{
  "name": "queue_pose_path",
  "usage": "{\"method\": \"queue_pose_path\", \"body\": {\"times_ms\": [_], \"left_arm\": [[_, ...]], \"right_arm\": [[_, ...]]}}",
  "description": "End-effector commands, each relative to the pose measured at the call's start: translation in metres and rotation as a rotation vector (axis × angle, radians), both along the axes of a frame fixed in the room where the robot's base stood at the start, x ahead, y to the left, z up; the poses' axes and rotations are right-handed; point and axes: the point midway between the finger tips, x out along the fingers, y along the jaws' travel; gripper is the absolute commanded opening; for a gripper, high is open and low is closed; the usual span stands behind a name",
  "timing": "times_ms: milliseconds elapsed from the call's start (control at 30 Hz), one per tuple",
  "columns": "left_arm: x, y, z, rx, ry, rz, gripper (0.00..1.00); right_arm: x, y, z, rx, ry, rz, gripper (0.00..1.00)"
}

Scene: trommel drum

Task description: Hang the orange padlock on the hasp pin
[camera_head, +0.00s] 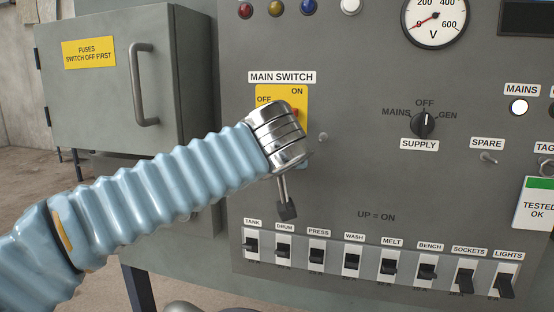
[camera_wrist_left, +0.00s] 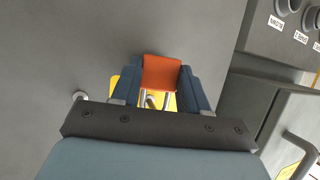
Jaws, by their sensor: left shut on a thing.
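The orange padlock (camera_wrist_left: 161,72) is between the two blue fingers of my left gripper (camera_wrist_left: 163,84), which is shut on it. Its silver shackle legs (camera_wrist_left: 169,101) point toward a yellow plate. A small metal piece (camera_wrist_left: 150,101) shows between the legs; I cannot tell if this is the hasp pin or if the shackle touches it. A metal lever with a black end (camera_head: 287,209) hangs below the wrist. My right gripper is not in view.
A small metal stud (camera_head: 323,137) sticks out right of the main switch. A row of breakers (camera_head: 352,262) runs below, and a supply knob (camera_head: 423,124) sits to the right. The fuse box (camera_head: 105,125) with its handle (camera_head: 144,85) juts out at left.

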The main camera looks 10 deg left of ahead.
Motion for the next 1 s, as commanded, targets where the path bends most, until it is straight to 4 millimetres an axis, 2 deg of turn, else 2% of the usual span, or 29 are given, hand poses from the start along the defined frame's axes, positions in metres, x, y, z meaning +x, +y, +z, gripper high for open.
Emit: {"method": "queue_pose_path", "body": {"times_ms": [233,267,433,767,867,1000], "left_arm": [[0.0,0.0,0.0,0.0,-0.001,0.0,0.1],[0.0,0.0,0.0,0.0,-0.001,0.0,0.47],[0.0,0.0,0.0,0.0,-0.001,0.0,0.73],[-0.003,-0.001,0.001,0.0,0.0,0.0,0.74],[-0.012,-0.003,0.005,-0.001,-0.002,-0.001,0.74],[-0.039,-0.01,0.016,-0.002,-0.005,-0.003,0.74]], "right_arm": [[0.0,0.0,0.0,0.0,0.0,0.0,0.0],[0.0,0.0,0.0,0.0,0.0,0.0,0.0],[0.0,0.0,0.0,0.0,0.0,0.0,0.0],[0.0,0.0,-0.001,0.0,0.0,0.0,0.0],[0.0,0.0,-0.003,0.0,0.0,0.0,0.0],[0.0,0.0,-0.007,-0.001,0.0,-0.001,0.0]]}}
